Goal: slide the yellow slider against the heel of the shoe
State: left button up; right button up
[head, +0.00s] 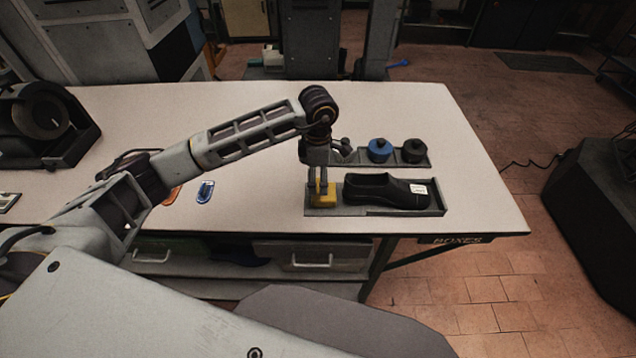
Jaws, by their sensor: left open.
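The yellow slider (325,195) sits on the left part of a grey tray (418,209) near the table's front edge. A black shoe (378,191) lies in the tray to the right of the slider, with a white label towards its right end. A narrow gap seems to show between the slider and the shoe's left end. My left gripper (318,188) points down at the slider, with its fingers at the slider's top. It is open. Whether the fingers touch the slider is hard to tell. My right gripper is not in view.
Behind the shoe, a second grey tray holds a blue round piece (380,150) and a black round piece (414,151). A blue tag (206,191) and an orange tag lie left on the white table (460,130). A dark machine (45,125) stands at the far left.

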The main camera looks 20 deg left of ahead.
aim_at(318, 184)
pick_arm(q)
notch_tip(318, 184, down, 4)
jog(key=shift+r+p, duration=0.25)
jog(key=shift+p, duration=0.15)
jog(key=shift+f, duration=0.35)
jog(key=c, duration=1.4)
jog(key=shift+w+d+b, duration=0.2)
jog(key=shift+d+b, duration=0.2)
jog(key=shift+d, duration=0.2)
jog(key=shift+w+d+b, duration=0.15)
jog(key=shift+d+b, duration=0.25)
jog(key=shift+d, duration=0.2)
jog(key=shift+c, duration=0.2)
jog(key=shift+w+d+b, duration=0.25)
jog(key=shift+d+b, duration=0.2)
jog(key=shift+d, duration=0.5)
